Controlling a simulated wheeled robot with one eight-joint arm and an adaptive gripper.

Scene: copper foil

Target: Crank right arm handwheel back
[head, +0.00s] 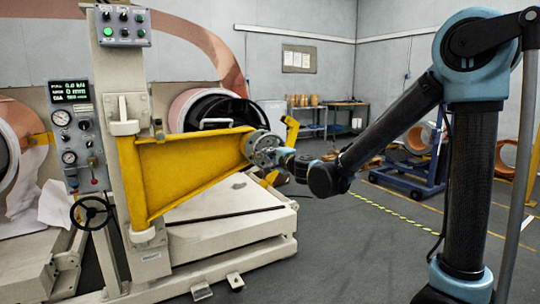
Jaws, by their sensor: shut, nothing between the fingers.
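A yellow swing arm (190,172) is hinged on the beige column (123,75) and reaches right. A round grey metal wheel-like part (262,148) sits at its free end; I take it for the arm's handwheel, but its details are small. My gripper (284,158) is at the right side of this part, very close to it. It looks shut with nothing held. I cannot tell whether it touches the part. A separate black spoked handwheel (91,213) is on the left, below the gauge panel.
A gauge panel (76,135) and a button box (123,25) are on the machine. Copper foil rolls (195,105) stand behind the yellow arm. The machine's beige base (230,255) extends below it. A blue cart (410,175) stands at the right. The grey floor (350,250) in front is clear.

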